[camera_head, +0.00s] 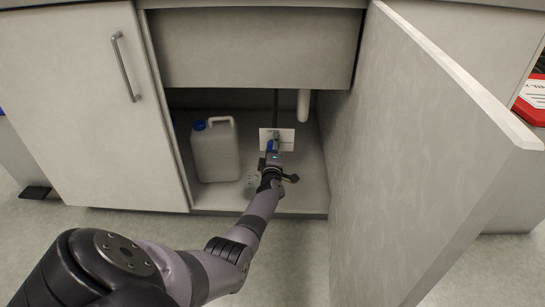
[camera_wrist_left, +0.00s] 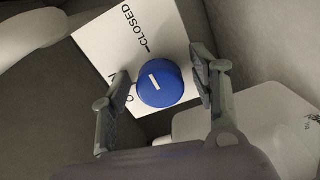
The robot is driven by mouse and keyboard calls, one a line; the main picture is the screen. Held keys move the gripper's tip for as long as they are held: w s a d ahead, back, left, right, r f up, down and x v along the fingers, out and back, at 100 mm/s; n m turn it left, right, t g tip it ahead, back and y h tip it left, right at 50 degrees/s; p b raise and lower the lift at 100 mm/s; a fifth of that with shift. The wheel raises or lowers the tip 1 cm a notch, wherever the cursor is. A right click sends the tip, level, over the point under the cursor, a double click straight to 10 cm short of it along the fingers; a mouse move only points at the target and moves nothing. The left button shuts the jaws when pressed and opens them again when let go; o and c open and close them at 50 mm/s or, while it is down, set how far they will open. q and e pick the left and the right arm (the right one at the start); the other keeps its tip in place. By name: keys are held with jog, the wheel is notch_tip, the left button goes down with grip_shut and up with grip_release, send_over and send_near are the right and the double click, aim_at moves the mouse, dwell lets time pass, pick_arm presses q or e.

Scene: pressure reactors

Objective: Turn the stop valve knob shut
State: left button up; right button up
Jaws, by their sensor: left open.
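The stop valve knob (camera_wrist_left: 160,84) is a round blue knob with a white line on its face, set in front of a white label plate (camera_wrist_left: 118,36) that reads CLOSED. In the wrist view the white line lies at a slant and does not point at the word CLOSED. My left gripper (camera_wrist_left: 160,82) is open, with one finger on each side of the knob and small gaps visible. In the head view the left gripper (camera_head: 272,160) reaches into the cabinet and hides most of the knob (camera_head: 271,145); the plate (camera_head: 285,134) shows behind it. My right gripper is not in view.
A white jug (camera_head: 215,152) with a blue cap stands left of my arm in the cabinet. A white pipe (camera_head: 304,105) hangs at the upper right. The open cabinet door (camera_head: 430,150) stands close on the right, and a closed door (camera_head: 85,110) is on the left.

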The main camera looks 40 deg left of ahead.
pick_arm(q)
jog(key=v, duration=1.1)
jog(key=shift+s, duration=0.2)
